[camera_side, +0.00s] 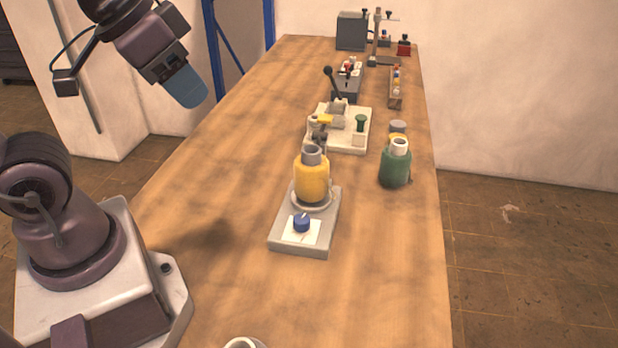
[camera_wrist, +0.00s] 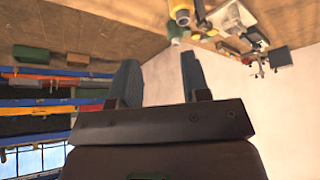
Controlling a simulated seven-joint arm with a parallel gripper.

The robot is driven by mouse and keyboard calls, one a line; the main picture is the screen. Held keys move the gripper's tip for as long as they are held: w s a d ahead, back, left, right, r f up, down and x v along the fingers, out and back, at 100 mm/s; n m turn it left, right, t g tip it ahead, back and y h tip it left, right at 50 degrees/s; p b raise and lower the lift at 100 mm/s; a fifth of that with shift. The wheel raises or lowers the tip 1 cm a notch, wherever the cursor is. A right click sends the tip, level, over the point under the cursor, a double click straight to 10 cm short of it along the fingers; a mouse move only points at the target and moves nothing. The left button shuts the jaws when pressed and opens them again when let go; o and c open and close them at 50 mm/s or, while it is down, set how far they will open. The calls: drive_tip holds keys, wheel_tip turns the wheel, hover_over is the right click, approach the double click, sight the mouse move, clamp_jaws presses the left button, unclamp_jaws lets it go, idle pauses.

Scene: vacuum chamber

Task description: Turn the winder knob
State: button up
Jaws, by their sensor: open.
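A blue knob (camera_side: 302,223) sits on a white square plate at the front of a grey base (camera_side: 284,241). A yellow bottle-shaped container (camera_side: 311,178) stands upright on the same base, behind the knob. Farther back, a green knob (camera_side: 361,122) stands on a pale fixture (camera_side: 346,141). I cannot tell from the frames which knob is the winder's. My gripper (camera_side: 187,88) is raised at the upper left, well apart from all of these. In the wrist view, its two fingers (camera_wrist: 160,80) are spread with nothing between them.
A green bottle (camera_side: 395,167) stands near the table's right edge. Behind are a dark box with a lever (camera_side: 347,83), a rack of small coloured items (camera_side: 396,88) and a grey box (camera_side: 351,31). The wooden table (camera_side: 220,140) is clear on its left.

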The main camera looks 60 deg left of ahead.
idle(0.3)
drive_tip(key=o, duration=0.3)
drive_tip(key=shift+w+f, duration=0.15)
drive_tip(key=shift+f, duration=0.25)
drive_tip(key=n+g, duration=0.6)
drive_tip(key=n, duration=0.6)
approach(301, 219)
wheel_tip(301, 219, down, 10)
drive_tip(key=shift+f, duration=0.1)
drive_tip(key=c, duration=0.9)
